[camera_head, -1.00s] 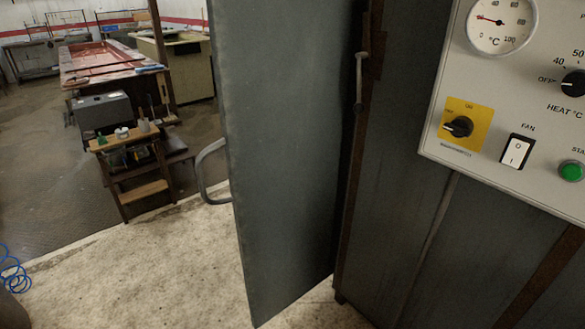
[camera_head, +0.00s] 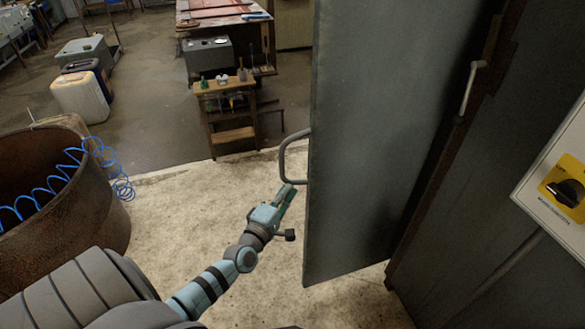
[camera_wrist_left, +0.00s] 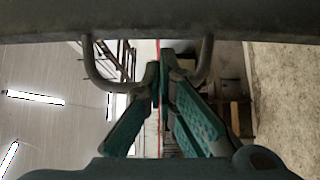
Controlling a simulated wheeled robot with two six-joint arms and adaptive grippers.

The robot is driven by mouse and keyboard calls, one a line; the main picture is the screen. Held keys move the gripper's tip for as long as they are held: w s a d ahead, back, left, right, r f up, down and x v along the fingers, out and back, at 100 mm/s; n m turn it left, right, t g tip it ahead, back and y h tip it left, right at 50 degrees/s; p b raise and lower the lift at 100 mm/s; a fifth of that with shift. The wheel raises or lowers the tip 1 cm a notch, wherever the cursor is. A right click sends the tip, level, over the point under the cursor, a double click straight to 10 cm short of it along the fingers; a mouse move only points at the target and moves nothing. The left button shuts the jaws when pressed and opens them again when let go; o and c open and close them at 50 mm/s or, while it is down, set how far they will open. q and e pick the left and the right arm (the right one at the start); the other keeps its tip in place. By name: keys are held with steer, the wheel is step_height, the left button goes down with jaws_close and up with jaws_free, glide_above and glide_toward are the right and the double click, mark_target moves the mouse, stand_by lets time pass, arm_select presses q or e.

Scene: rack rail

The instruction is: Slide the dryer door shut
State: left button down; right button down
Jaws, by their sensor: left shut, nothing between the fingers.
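The dryer door (camera_head: 365,140) is a tall grey metal panel standing open in the head view, swung out from the cabinet on its right. A bent metal handle (camera_head: 284,160) sticks out from its left edge. My left gripper (camera_head: 287,191) is shut and empty at the lower end of this handle. In the left wrist view, the closed fingertips (camera_wrist_left: 160,72) overlap the middle of the handle (camera_wrist_left: 97,72) and hide it, with the door (camera_wrist_left: 160,22) across the top. I cannot tell whether they touch the handle. My right gripper is not in view.
The dryer cabinet (camera_head: 500,200) with its control panel (camera_head: 545,205) stands at the right. A rusty drum (camera_head: 60,215) with a blue coiled hose (camera_head: 95,155) is at the left. A small wooden stand (camera_head: 232,110) is beyond the handle. Pale floor below the door is clear.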

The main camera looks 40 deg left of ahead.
arm_select(q)
steer(key=w+a+b, duration=0.1)
steer(key=w+b, duration=0.2)
steer(key=w, duration=0.5)
steer(key=shift+w+a+f, duration=0.3)
steer(key=shift+w+a, duration=0.05)
steer(key=shift+w, duration=0.05)
